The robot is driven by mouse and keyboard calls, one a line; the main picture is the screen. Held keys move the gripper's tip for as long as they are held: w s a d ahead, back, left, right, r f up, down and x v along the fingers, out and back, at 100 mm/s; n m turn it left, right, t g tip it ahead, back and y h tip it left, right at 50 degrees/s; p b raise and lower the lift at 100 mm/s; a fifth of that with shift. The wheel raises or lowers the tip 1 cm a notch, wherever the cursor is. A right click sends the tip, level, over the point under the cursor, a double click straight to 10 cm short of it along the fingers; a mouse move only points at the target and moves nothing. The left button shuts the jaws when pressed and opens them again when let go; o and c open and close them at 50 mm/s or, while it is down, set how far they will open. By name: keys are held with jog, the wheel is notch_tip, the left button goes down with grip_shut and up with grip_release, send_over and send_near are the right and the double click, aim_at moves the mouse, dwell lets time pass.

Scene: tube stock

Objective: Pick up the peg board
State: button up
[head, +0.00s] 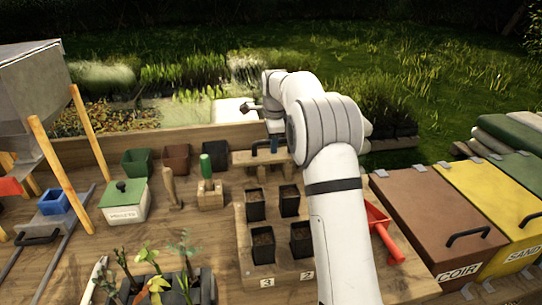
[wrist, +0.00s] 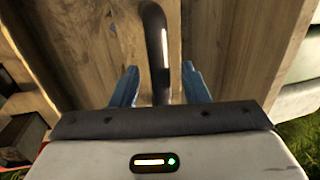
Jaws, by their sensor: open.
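The peg board (head: 242,160) is a wooden piece with a dark arched handle, at the back of the bench in the head view, partly hidden by my arm. In the wrist view its wood (wrist: 95,40) fills the upper middle, and the dark handle (wrist: 154,25) rises toward me. My gripper (wrist: 159,84) is open, with one blue finger on each side of the handle. A gap shows between the handle and each finger. In the head view my gripper (head: 274,143) is at the handle, mostly behind my wrist.
A wooden tray (head: 285,276) with several black pots stands in front. A green-handled wooden block (head: 210,196) and a green-lidded box (head: 124,202) are left. A red scoop (head: 384,232) lies right, beside the brown COIR bin (head: 430,205). The bench's back wall (head: 180,137) runs behind.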

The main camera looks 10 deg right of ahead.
jog(key=shift+w+f, duration=0.15)
jog(key=shift+f, duration=0.35)
jog(key=shift+f, duration=0.25)
jog(key=shift+c, duration=0.4)
grip_shut()
